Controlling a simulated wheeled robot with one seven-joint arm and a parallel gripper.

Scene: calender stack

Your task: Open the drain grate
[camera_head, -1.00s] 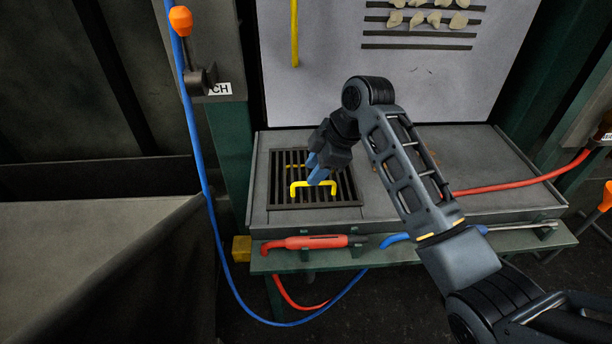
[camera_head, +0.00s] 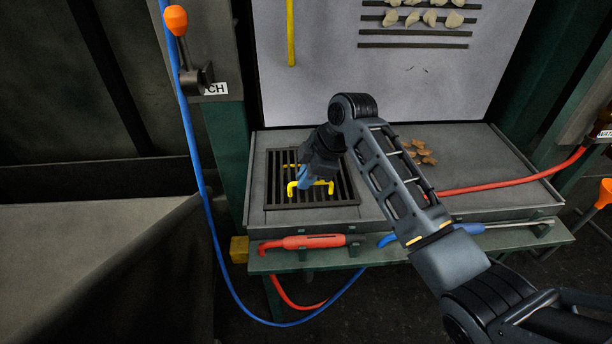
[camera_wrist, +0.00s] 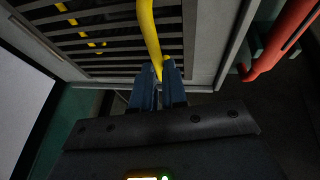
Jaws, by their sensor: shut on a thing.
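The drain grate (camera_head: 340,190) is a dark slatted square set in the left part of the grey bench top, and it lies flat in its frame. A yellow handle (camera_head: 329,187) stands up from it near its front edge. In the wrist view the handle (camera_wrist: 149,35) runs down between my fingertips. My gripper (camera_head: 304,183) is over the grate with its blue fingers shut on the yellow handle; it also shows in the wrist view (camera_wrist: 158,75). The fingers hide part of the handle.
A red tool (camera_head: 302,242) and a blue-handled tool (camera_head: 470,228) lie along the front ledge. A red hose (camera_head: 500,184) crosses the bench's right side near brown scraps (camera_head: 420,154). A blue hose (camera_head: 198,150) hangs at the left.

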